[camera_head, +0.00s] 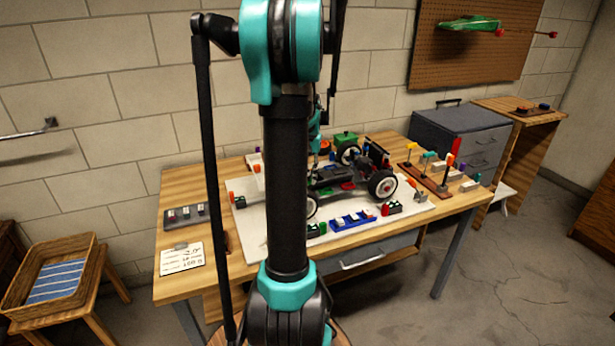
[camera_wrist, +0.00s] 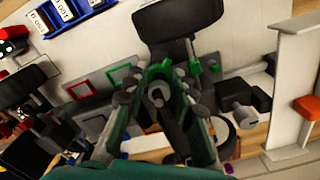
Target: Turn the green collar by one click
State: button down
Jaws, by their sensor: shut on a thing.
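My gripper (camera_wrist: 158,96) reaches into the wrist view from below, and its two fingers close in on a small part in the middle. A green collar (camera_wrist: 158,70) shows at the fingertips, around a grey round piece, and the fingers are shut on it. The fingers cover much of it. In the head view my arm hides the gripper and the collar. The RC car chassis (camera_head: 350,180), black with large wheels, stands on a white mat (camera_head: 415,206) on the wooden table.
A blue tray (camera_head: 352,221) with small parts lies in front of the car. It also shows in the wrist view (camera_wrist: 68,14). A wooden tool rack (camera_head: 428,183) stands to the right. A note card (camera_head: 182,258) and grey tray (camera_head: 186,218) lie at the left.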

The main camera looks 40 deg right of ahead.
jog(key=c, duration=1.2)
grip_release()
notch_tip(320, 180, up, 12)
